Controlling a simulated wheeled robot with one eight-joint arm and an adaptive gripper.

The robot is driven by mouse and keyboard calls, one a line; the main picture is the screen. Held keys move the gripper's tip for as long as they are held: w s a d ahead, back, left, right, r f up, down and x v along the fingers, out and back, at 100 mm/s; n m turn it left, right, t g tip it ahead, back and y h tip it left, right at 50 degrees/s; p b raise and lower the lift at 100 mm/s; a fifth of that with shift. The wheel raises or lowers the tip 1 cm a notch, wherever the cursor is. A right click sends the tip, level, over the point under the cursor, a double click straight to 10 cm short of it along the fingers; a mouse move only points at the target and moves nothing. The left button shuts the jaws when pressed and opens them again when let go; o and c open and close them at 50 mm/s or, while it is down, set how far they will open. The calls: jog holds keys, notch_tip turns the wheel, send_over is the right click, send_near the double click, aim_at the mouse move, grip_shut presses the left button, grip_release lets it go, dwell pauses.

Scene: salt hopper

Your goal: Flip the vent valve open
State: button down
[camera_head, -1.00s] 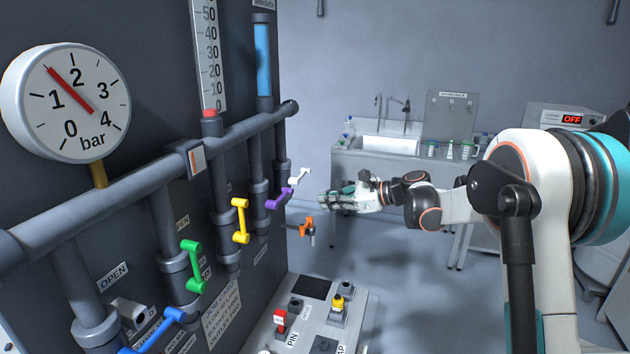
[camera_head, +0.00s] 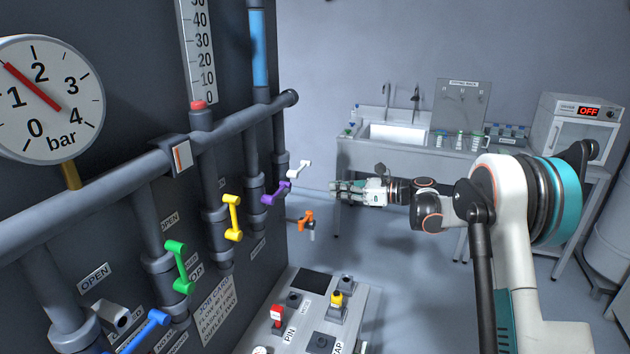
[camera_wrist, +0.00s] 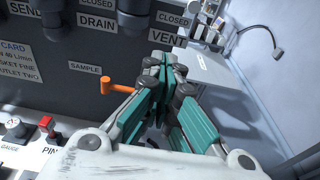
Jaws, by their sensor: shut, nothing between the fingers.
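The vent valve is most likely the white lever (camera_head: 299,170), the farthest of the row on the dark panel in the head view. My gripper (camera_head: 334,189) is shut and empty, right of and slightly below the white lever, with a visible gap. In the wrist view my gripper (camera_wrist: 165,66) has its fingers together, pointing at the panel's right end. The VENT label (camera_wrist: 168,41) with a CLOSED label above it shows just beyond the fingertips. The lever itself is not visible in the wrist view.
The purple lever (camera_head: 276,194) and yellow lever (camera_head: 233,218) sit nearer along the panel. An orange handle (camera_head: 303,218) sticks out below; it also shows in the wrist view (camera_wrist: 118,87). A control console (camera_head: 350,326) stands in front. Open floor lies right of the panel.

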jog(key=b+x, duration=0.2)
jog(key=x, duration=0.8)
jog(key=r, duration=0.4)
jog(key=shift+s+d, duration=0.15)
jog(key=shift+d, duration=0.2)
